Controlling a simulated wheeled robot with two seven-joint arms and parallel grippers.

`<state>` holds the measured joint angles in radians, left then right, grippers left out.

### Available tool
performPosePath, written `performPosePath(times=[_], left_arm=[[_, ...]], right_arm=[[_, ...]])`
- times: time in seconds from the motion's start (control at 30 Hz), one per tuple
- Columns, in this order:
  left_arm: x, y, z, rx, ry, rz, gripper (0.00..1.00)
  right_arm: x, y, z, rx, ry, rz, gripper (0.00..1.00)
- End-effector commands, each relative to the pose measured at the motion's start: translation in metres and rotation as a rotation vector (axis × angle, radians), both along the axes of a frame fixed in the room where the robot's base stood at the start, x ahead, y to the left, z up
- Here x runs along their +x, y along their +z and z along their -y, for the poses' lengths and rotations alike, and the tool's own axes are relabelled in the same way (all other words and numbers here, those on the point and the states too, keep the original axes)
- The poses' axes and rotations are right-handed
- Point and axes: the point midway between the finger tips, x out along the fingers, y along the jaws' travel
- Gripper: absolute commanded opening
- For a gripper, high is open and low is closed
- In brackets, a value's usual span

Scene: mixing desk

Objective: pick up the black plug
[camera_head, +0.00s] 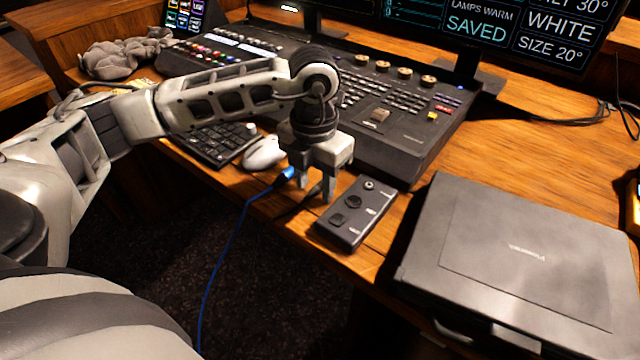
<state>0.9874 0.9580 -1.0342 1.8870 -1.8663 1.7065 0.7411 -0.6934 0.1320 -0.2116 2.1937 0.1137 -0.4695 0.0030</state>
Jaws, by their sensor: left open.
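My left gripper (313,188) points down over the front edge of the desk, with its fingers apart. A small dark shape that looks like the black plug (314,191) lies on the desk between or just behind the fingertips. Its thin dark cable runs toward the front edge. The fingers partly hide it, and I cannot tell whether they touch it. A blue plug (284,176) lies just left of the fingers, its blue cable hanging off the edge. My right gripper is not in view.
A black control box (354,212) lies close to the right of the fingers. A closed dark case (525,262) fills the right front. A white mouse (263,153) and keyboard (218,143) sit to the left. The mixing console (405,150) and monitors stand behind.

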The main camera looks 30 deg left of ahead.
Motion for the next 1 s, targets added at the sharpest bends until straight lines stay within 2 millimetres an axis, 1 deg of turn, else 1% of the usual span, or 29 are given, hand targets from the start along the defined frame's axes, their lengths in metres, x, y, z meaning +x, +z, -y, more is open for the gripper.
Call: performPosePath(times=[0.1, 0.17, 0.2, 0.23, 0.27, 0.63, 0.77, 0.87, 1.0], left_arm=[[0.0, 0.0, 0.0, 0.0, 0.0, 0.0, 0.41], [0.0, 0.0, 0.0, 0.0, 0.0, 0.0, 0.24], [0.0, 0.0, 0.0, 0.0, 0.0, 0.0, 0.13], [0.0, 0.0, 0.0, 0.0, 0.0, 0.0, 0.05], [0.0, 0.0, 0.0, 0.0, 0.0, 0.0, 0.0], [0.0, 0.001, 0.0, 0.0, 0.0, 0.0, 0.0], [0.0, 0.005, 0.0, 0.0, 0.0, 0.001, 0.0], [0.001, 0.013, 0.0, 0.0, 0.0, 0.003, 0.0], [0.001, 0.035, 0.0, 0.001, 0.0, 0.005, 0.0]], right_arm=[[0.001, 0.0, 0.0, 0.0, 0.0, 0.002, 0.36], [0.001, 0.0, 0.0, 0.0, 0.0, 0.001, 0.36], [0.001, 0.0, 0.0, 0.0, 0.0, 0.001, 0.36], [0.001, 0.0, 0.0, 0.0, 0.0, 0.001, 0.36], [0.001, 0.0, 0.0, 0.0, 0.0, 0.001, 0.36], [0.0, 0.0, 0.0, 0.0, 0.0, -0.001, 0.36], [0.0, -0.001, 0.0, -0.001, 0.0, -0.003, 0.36], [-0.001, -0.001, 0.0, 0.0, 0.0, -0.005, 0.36], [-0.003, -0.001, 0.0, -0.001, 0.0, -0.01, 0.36]])
